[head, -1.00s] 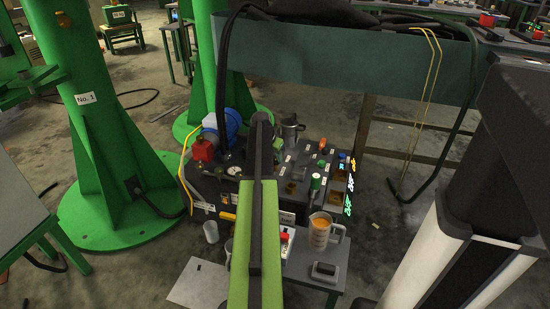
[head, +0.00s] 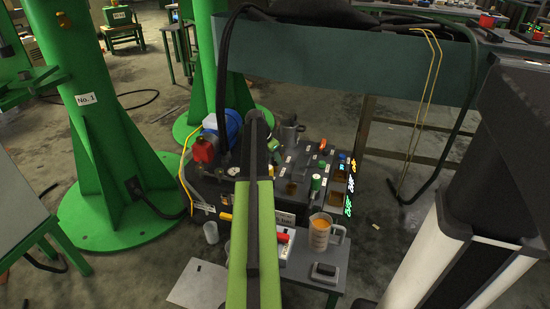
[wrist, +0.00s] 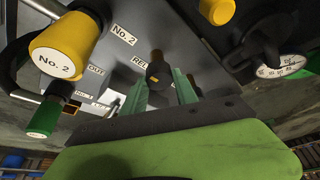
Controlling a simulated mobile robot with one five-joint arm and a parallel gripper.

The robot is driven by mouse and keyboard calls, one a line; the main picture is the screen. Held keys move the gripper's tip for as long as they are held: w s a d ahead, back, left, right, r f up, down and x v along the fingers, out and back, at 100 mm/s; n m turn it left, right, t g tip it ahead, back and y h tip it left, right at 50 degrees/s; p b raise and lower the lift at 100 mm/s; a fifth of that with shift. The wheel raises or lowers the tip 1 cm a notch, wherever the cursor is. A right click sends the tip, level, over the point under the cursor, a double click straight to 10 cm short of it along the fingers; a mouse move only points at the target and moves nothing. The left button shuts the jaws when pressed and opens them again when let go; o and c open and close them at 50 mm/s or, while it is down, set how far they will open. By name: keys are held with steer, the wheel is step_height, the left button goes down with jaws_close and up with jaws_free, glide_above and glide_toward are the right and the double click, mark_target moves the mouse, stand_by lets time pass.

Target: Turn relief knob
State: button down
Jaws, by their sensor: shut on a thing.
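The relief knob (wrist: 157,78) is black with a yellow mark. It stands on a grey panel beside a white label starting "REL" (wrist: 139,62) in the wrist view. My gripper (wrist: 160,80) has a green finger on each side of the knob and is shut on it. The lower part of the knob is hidden behind the gripper's dark body. In the head view my own arm covers the gripper and the knob; the dark machine (head: 207,188) shows around the arm.
In the wrist view, a yellow "No. 2" knob (wrist: 66,46), a green knob (wrist: 43,119) and a round dial (wrist: 282,68) surround the relief knob. In the head view, a jug of orange liquid (head: 320,232) stands on a small table. A green column (head: 100,120) rises at left.

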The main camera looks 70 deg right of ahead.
steer(key=shift+w+d+m+g+y, duration=0.1)
steer(key=shift+m+g+y, duration=0.5)
steer(key=shift+m, duration=1.3)
steer(key=c, duration=1)
jaws_free()
steer(key=shift+o, duration=0.2)
steer(key=shift+r, duration=0.1)
steer(key=p+v, duration=1.6)
steer(key=v, duration=0.1)
